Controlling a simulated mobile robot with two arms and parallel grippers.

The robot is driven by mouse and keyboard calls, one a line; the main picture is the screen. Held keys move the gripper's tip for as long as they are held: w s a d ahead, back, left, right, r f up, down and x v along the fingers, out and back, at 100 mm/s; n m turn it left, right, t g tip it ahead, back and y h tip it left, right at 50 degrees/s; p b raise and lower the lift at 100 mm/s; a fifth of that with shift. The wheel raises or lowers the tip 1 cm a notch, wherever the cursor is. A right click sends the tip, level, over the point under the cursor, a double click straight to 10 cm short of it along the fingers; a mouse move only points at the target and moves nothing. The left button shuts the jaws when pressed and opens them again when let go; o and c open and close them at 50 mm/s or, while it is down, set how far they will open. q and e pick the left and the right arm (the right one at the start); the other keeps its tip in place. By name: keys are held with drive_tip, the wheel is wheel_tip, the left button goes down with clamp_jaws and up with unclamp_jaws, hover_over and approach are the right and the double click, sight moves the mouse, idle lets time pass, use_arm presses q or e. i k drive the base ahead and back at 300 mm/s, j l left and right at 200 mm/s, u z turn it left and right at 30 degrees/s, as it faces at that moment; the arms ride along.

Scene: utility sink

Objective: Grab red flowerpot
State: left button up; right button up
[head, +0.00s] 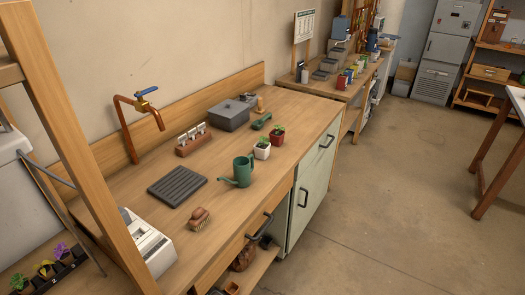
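A small red flowerpot (277,139) with a green plant stands upright on the wooden counter, near its front edge. A white flowerpot (262,152), also with a plant, stands just in front of it and to its left, close beside it. Neither of my grippers shows in the head view.
A green watering can (238,173) stands left of the pots, and a brush (200,218) lies nearer. A grey box (230,114), a dark ribbed mat (177,186) and a copper faucet (139,115) are farther back. The floor (390,190) right of the counter is clear.

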sight(277, 136)
drive_tip(key=u, duration=0.35)
drive_tip(key=i+l+u, duration=0.65)
drive_tip(key=u, duration=0.2)
drive_tip(key=l, duration=0.1)
